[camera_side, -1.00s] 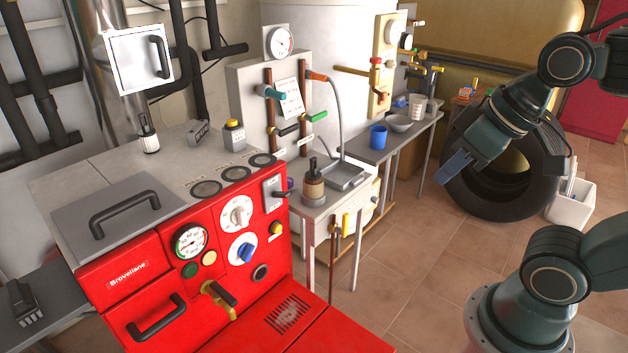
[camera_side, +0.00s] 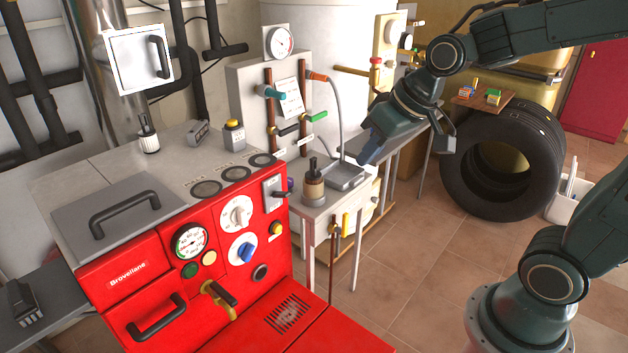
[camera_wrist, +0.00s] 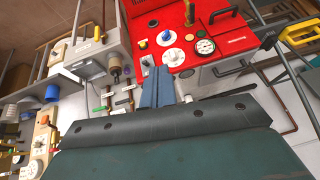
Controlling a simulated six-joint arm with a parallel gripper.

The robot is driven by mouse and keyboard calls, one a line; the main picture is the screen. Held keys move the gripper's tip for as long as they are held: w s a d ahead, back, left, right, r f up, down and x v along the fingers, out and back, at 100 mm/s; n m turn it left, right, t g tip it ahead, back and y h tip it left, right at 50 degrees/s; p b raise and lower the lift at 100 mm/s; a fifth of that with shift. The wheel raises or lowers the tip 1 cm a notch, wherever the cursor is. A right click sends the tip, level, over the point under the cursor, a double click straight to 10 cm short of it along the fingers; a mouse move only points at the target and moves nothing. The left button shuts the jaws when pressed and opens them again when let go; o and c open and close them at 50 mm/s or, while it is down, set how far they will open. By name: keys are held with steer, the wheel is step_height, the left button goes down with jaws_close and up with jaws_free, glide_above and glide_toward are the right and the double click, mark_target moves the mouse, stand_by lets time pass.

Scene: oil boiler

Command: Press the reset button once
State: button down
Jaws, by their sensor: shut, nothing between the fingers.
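The red boiler (camera_side: 130,300) stands at left in the side view. Its panel carries a yellow button (camera_side: 276,228) at the right edge, a green button (camera_side: 190,269) and a cream button (camera_side: 209,257). A grey box with a yellow cap (camera_side: 233,125) stands on the boiler's top. I cannot read a reset label on any of these. My gripper (camera_side: 368,152) is in the air right of the boiler, over the small bench, apart from every button. Its blue fingers (camera_wrist: 157,87) are shut and empty in the wrist view, which shows the red panel (camera_wrist: 190,15) beyond them.
The panel also has a gauge (camera_side: 190,241), a white dial (camera_side: 236,213), a blue knob (camera_side: 247,251) and a lever (camera_side: 219,293). A tyre (camera_side: 508,170) stands at right.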

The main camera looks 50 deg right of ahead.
mark_target(278, 229)
steer(key=w+d+f+m+t+y, duration=0.1)
steer(key=w+d+f+m+y, duration=0.25)
steer(key=w+f, duration=1.5)
steer(key=w+d+f+m+t, duration=0.1)
steer(key=d+f+m, duration=0.1)
steer(key=f, duration=1)
steer(key=w+d+f+m+t, duration=0.1)
steer(key=d+f+m, duration=0.2)
steer(key=f, duration=0.9)
steer(key=shift+m+h, duration=0.35)
steer(key=shift+m, duration=0.5)
steer(key=shift+w, duration=0.2)
steer(key=w, duration=0.8)
steer(key=shift+w, duration=0.3)
